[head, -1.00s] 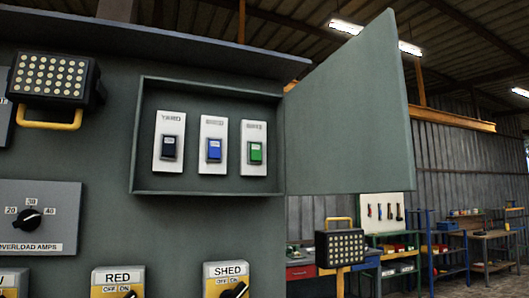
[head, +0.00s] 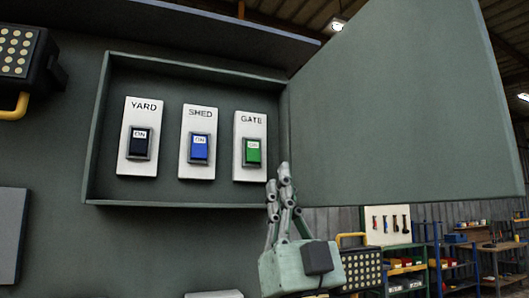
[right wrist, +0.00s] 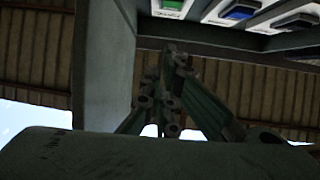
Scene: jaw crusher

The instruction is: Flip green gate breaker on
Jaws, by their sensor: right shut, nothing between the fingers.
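The green GATE breaker (head: 253,152) sits on a white plate at the right end of the open breaker box (head: 190,197). Its upper part shows a pale label. In the right wrist view the green GATE breaker (right wrist: 172,5) shows at the top edge, partly cut off. My right gripper (head: 284,172) is shut and empty, fingers pointing up, just below and right of the GATE plate, by the box's lower right corner. In the right wrist view its closed fingers (right wrist: 172,60) point up toward the box. My left gripper is out of view.
The blue SHED breaker (head: 199,148) and black YARD breaker (head: 140,143) sit left of the green one, both showing ON labels. The open box door (head: 400,110) stands to the right. A work lamp (head: 362,270) and shelves are behind my right gripper.

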